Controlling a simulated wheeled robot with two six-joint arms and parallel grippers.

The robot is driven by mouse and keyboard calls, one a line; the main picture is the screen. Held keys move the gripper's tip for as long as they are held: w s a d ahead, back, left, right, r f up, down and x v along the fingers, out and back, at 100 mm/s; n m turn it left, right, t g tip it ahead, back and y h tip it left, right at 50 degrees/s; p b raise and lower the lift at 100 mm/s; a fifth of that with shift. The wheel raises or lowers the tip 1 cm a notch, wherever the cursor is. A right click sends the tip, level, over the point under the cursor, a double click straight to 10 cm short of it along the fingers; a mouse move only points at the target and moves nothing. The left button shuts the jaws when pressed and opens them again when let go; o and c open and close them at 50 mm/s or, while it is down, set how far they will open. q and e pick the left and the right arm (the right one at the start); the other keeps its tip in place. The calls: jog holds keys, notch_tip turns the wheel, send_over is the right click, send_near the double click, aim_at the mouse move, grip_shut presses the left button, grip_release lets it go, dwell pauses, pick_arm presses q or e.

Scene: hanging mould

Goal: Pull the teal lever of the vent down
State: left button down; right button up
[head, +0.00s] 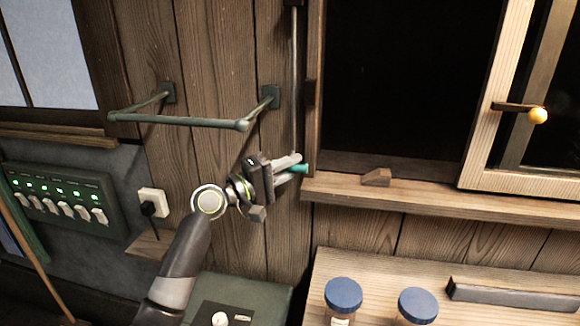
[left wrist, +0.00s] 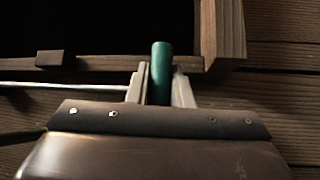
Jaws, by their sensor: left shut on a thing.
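The teal lever (head: 299,168) sits at the lower end of a thin vertical metal rod (head: 295,90), beside the left edge of the window frame. My left gripper (head: 290,164) is shut on the lever, and the lever's tip sticks out past the fingers. In the left wrist view the teal lever (left wrist: 160,70) stands between the two fingers of my left gripper (left wrist: 160,88). The rod (left wrist: 70,88) shows there as a pale bar running to the left. My right gripper is not in view.
A green towel rail (head: 180,120) juts from the plank wall above my left arm. A window sill (head: 430,195) with a wooden wedge (head: 377,177) lies to the right. Two blue-lidded jars (head: 343,294) stand on a wooden surface below. A switch panel (head: 65,200) is at left.

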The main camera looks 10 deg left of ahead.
pick_arm(q)
jog(key=c, duration=1.3)
grip_release()
jog(key=shift+r, duration=0.15)
jog(key=shift+s+a+f, duration=0.2)
jog(key=shift+s+a, duration=0.1)
jog(key=shift+a, duration=0.15)
jog(key=b+v, duration=0.5)
jog(key=v, duration=1.1)
jog(key=shift+s+a, duration=0.1)
jog(key=shift+s, duration=0.05)
